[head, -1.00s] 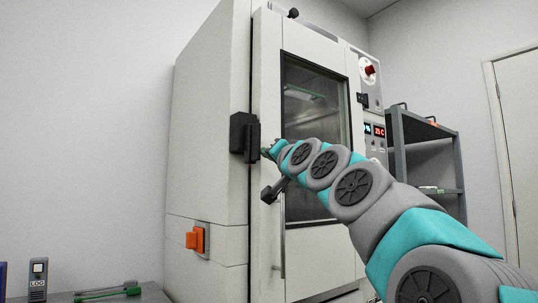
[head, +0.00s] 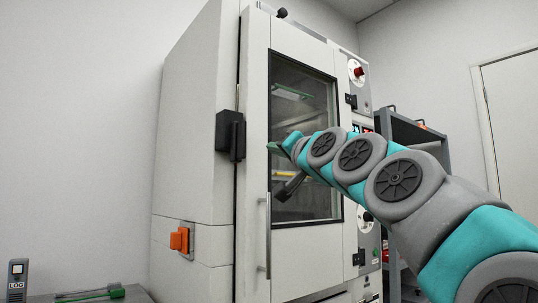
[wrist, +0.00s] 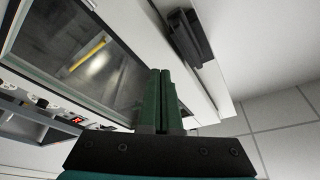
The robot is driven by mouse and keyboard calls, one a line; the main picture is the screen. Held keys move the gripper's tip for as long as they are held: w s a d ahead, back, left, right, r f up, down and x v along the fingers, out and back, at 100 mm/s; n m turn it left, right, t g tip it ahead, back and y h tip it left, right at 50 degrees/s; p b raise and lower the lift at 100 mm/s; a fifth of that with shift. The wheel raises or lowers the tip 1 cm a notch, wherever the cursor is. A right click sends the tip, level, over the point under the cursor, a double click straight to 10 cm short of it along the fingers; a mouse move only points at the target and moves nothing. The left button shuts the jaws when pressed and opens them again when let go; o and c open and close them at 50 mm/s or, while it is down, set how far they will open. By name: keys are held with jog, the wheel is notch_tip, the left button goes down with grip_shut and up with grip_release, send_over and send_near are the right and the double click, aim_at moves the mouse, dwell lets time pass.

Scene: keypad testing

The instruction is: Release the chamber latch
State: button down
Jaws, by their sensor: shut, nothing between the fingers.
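The test chamber (head: 195,150) is a tall white cabinet with a windowed door (head: 252,70). A black latch (head: 230,135) sits at the left edge of the door, by the dark seam. It also shows in the wrist view (wrist: 190,38), at upper right. My gripper (head: 272,148) is in front of the door, to the right of the latch and apart from it. In the wrist view its green fingers (wrist: 162,100) are together with nothing between them. Whether the door stands slightly ajar I cannot tell.
A vertical bar handle (head: 265,235) is low on the door. An orange switch (head: 180,240) is on the chamber's side. A red knob (head: 358,72) is at upper right. A grey shelf rack (head: 410,135) stands to the right. A bench with a LOG device (head: 16,278) is at lower left.

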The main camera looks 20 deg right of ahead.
jog(key=s, duration=0.3)
jog(key=shift+s, duration=0.1)
jog(key=w+a+f+n+g+y, duration=0.1)
jog(key=a+f+n+g, duration=0.2)
jog(key=f, duration=0.5)
jog(key=w+a+f+g+y, duration=0.1)
jog(key=a+f+g, duration=0.1)
jog(key=a+f, duration=0.5)
jog(key=s+a+f+n+g, duration=0.1)
jog(key=s+a+f+g, duration=0.15)
jog(key=f, duration=0.95)
jog(key=s+a+f+n+g, duration=0.1)
jog(key=s+f+g, duration=0.25)
jog(key=f, duration=0.75)
jog(key=s+f+n+g+h, duration=0.1)
jog(key=s+f+g, duration=0.2)
jog(key=s+f, duration=0.3)
jog(key=s+f+g+h, duration=0.1)
jog(key=s+f+g, duration=0.15)
jog(key=f, duration=0.65)
jog(key=s+d+f+g+h, duration=0.1)
jog(key=s+d+f+g, duration=0.1)
jog(key=s+f, duration=0.4)
jog(key=s+d+f+n+g, duration=0.1)
jog(key=s+f+g, duration=0.3)
jog(key=s, duration=1)
notch_tip(320, 180, down, 3)
jog(key=shift+s+d+r+h, duration=0.15)
jog(key=shift+s+d+h, duration=0.2)
jog(key=shift+d, duration=0.5)
